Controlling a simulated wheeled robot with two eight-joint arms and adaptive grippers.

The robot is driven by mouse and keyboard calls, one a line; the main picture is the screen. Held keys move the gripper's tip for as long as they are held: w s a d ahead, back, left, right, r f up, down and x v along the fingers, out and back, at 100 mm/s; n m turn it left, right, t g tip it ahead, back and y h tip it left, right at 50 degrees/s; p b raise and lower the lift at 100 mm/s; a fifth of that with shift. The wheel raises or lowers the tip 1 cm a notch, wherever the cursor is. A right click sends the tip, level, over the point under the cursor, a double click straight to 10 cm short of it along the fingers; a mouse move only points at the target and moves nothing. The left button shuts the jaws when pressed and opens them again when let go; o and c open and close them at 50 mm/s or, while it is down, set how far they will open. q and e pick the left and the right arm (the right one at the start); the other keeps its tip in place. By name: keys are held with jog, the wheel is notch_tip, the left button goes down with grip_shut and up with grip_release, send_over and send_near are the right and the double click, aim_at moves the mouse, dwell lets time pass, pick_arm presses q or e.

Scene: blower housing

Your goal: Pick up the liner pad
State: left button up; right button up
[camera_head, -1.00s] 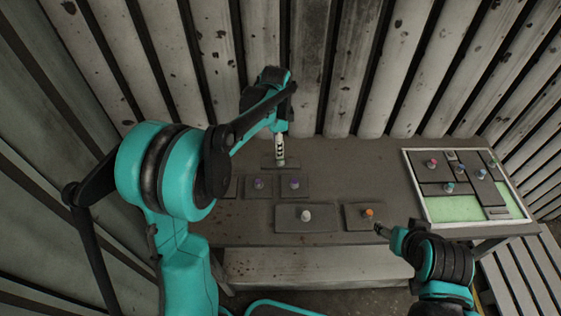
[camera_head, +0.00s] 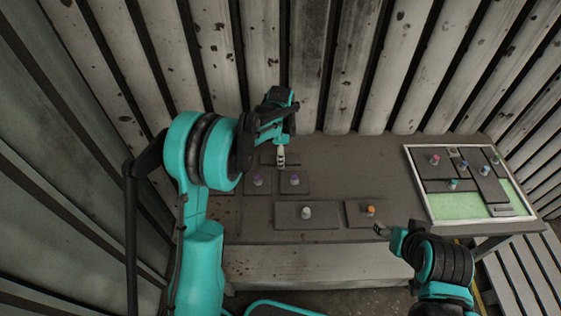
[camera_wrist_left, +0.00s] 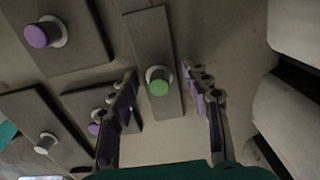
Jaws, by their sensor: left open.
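Several dark grey pads with coloured knobs lie on the table, and I cannot tell by look alone which is the liner pad. My left gripper (camera_head: 281,157) is over the rearmost narrow pad (camera_head: 266,158). In the left wrist view this pad (camera_wrist_left: 150,35) has a green knob (camera_wrist_left: 160,82), which appears between the two spread fingers of the open left gripper (camera_wrist_left: 163,84). I cannot tell how far the fingertips are above the pad. My right gripper (camera_head: 381,230) is by the table's front edge, near the orange-knobbed pad (camera_head: 358,218). Its jaw state is too small to make out.
Two purple-knobbed pads (camera_head: 295,189) lie in front of the left gripper, with a larger white-knobbed pad (camera_head: 325,218) nearer the front. A white-rimmed tray (camera_head: 430,205) with a green floor and several pads stands right. The middle-right table (camera_head: 355,170) is clear. A slatted wall stands behind.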

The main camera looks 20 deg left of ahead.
pick_arm(q)
jog(key=shift+r, duration=0.1)
jog(key=c, duration=0.9)
jog(key=shift+r, duration=0.25)
notch_tip(320, 180, up, 4)
jog(key=shift+f+p, duration=0.15)
jog(key=shift+p, duration=0.7)
jog(key=w+d+r+p, duration=0.1)
jog(key=d+r+p, duration=0.1)
jog(key=d+r, duration=0.1)
jog(key=w+d+r+p, duration=0.2)
jog(key=d+r, duration=0.2)
jog(key=r, duration=0.1)
jog(key=w+d+r+p, duration=0.2)
jog(key=d+r, duration=0.1)
jog(key=r, duration=0.1)
jog(key=shift+w+d, duration=0.15)
jog(key=shift+d, duration=0.05)
jog(key=shift+f, duration=0.15)
